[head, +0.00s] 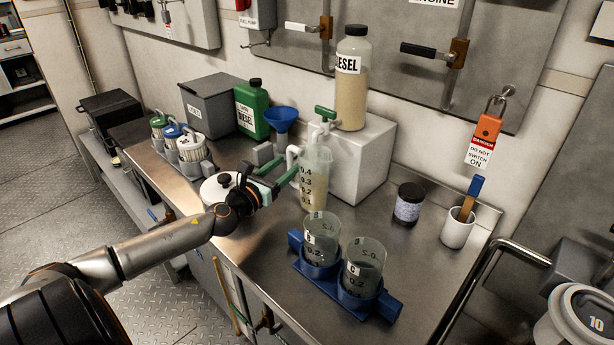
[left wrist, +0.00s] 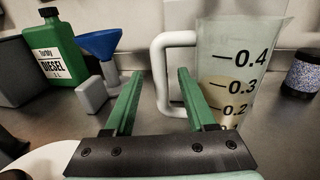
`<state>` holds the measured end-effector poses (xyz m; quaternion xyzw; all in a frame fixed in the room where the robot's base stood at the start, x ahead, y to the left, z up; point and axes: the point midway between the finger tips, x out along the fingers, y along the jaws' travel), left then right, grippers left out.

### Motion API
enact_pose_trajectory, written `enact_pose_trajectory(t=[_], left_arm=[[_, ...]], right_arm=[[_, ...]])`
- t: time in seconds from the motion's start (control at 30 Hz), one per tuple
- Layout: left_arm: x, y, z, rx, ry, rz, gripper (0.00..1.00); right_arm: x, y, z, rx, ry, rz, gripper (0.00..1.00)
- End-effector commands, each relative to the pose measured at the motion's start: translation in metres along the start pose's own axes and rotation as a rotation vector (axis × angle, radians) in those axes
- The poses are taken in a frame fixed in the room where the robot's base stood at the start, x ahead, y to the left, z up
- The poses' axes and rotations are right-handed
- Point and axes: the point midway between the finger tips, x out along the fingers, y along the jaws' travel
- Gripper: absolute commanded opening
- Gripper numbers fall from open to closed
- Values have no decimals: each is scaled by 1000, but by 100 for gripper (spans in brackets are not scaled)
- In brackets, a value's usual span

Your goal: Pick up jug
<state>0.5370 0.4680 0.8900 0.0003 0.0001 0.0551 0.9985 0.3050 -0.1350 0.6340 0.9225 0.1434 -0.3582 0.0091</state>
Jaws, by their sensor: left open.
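The jug (head: 316,180) is a clear measuring jug with a white handle and tan liquid, upright on the steel counter beside a pale block. In the left wrist view the jug (left wrist: 235,75) stands right of centre, its handle (left wrist: 158,75) toward me. The liquid reaches about the 0.3 mark. My left gripper (head: 284,167) is open, its green fingers pointing at the jug from the left. In the left wrist view the handle shows between or just beyond the fingertips (left wrist: 158,82); I cannot tell how deep it sits. My right gripper is not in view.
A tap with a green lever (head: 325,113) is above the jug, beside the diesel bottle (head: 351,85). A blue funnel (head: 282,120) and green can (head: 252,110) stand behind. A blue rack (head: 335,292) with two beakers is in front. Counter right of the jug is partly clear.

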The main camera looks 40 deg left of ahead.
Motion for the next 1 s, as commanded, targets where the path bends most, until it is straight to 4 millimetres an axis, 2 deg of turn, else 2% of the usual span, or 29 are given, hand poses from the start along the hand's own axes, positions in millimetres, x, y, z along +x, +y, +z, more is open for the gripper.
enact_pose_trajectory(t=[0.23, 0.57, 1.0], left_arm=[[20, 1, 1, -1, -1, 2, 56], [23, 0, 0, -1, 1, 1, 56], [23, 0, 0, -1, 0, 1, 6]], right_arm=[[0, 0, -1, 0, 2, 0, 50], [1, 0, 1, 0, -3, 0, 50], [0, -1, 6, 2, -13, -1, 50]])
